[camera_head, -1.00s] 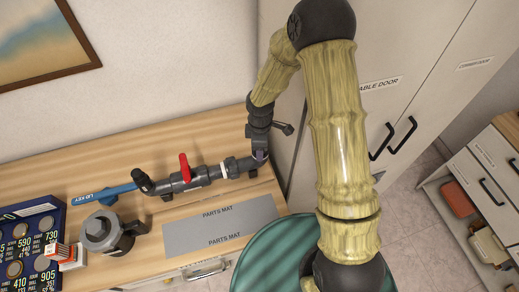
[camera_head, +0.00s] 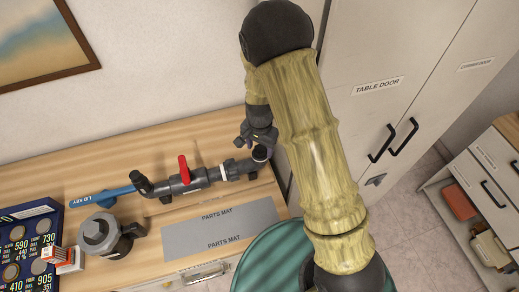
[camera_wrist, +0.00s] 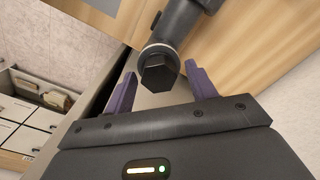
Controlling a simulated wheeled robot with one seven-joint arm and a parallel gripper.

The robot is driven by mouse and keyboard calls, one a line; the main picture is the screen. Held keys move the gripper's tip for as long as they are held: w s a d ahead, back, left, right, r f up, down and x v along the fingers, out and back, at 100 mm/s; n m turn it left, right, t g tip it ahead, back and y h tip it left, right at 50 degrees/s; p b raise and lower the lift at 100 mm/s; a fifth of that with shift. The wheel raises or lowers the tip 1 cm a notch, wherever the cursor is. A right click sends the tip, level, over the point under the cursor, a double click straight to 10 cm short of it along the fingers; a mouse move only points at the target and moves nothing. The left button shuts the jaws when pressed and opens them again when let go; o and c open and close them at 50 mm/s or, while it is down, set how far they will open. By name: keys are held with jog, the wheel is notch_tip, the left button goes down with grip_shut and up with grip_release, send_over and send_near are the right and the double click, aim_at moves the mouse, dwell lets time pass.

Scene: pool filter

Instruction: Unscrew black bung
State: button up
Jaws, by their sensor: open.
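The black bung (camera_wrist: 158,74) has a hexagonal head and sits in the end of the dark pipe, past a pale ring (camera_wrist: 158,49), in the wrist view. My gripper (camera_wrist: 160,80) is open, with one purple finger on each side of the bung and a visible gap to it. In the head view my gripper (camera_head: 258,145) is at the right end of the pipe (camera_head: 232,170), and the bung there is mostly hidden. The pipe carries a red valve handle (camera_head: 184,169) and lies on the wooden bench.
A grey parts mat (camera_head: 215,228) lies clear in front of the pipe. A blue lid key (camera_head: 100,195), a grey round filter part (camera_head: 100,233) and a dark price board (camera_head: 20,245) stand at left. Tall cabinets (camera_head: 400,70) rise close on the right; a green round drum (camera_head: 270,255) is below.

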jog(key=shift+r+m+p, duration=0.25)
jog(key=shift+m+p, duration=0.2)
jog(key=shift+m, duration=0.65)
jog(key=shift+f+m, duration=0.15)
jog(key=shift+m, duration=0.45)
jog(key=shift+f, duration=0.1)
jog(key=shift+s+d, duration=0.1)
